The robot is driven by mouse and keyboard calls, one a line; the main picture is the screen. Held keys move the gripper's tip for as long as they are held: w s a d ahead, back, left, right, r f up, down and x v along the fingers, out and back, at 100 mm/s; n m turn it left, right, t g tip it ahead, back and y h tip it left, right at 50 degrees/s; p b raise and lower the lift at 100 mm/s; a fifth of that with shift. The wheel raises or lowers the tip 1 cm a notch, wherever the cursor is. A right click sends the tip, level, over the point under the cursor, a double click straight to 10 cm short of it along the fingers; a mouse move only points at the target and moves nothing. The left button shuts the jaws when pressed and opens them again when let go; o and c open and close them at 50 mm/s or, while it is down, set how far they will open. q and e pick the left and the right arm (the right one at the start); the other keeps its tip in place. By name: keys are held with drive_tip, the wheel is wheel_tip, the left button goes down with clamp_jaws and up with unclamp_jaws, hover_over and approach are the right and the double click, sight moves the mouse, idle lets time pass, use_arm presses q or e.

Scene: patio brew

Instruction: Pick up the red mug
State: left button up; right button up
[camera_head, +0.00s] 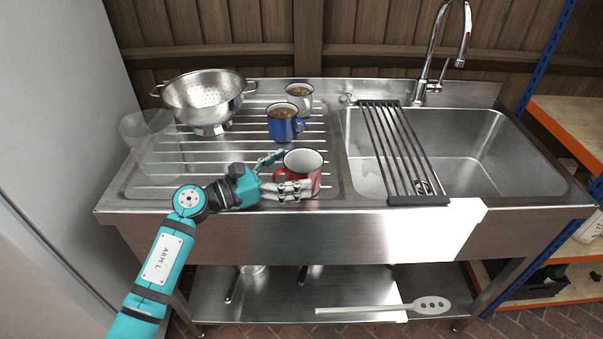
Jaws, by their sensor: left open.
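The red mug (304,163) stands upright near the front edge of the drainboard, left of the sink. Its inside is white and looks empty. My left gripper (287,173) reaches in from the left and is open, with one finger behind the mug's left side and the other in front of it. The near finger covers part of the mug's lower front. I cannot tell whether the fingers touch the mug. My right gripper is not in view.
A blue mug (284,124) and a grey mug (300,96), both with brown contents, stand behind. A steel colander (203,98) and a clear container (149,143) are at left.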

sight(318, 161)
use_arm(q)
drive_tip(key=x, duration=0.3)
drive_tip(key=c, duration=1.3)
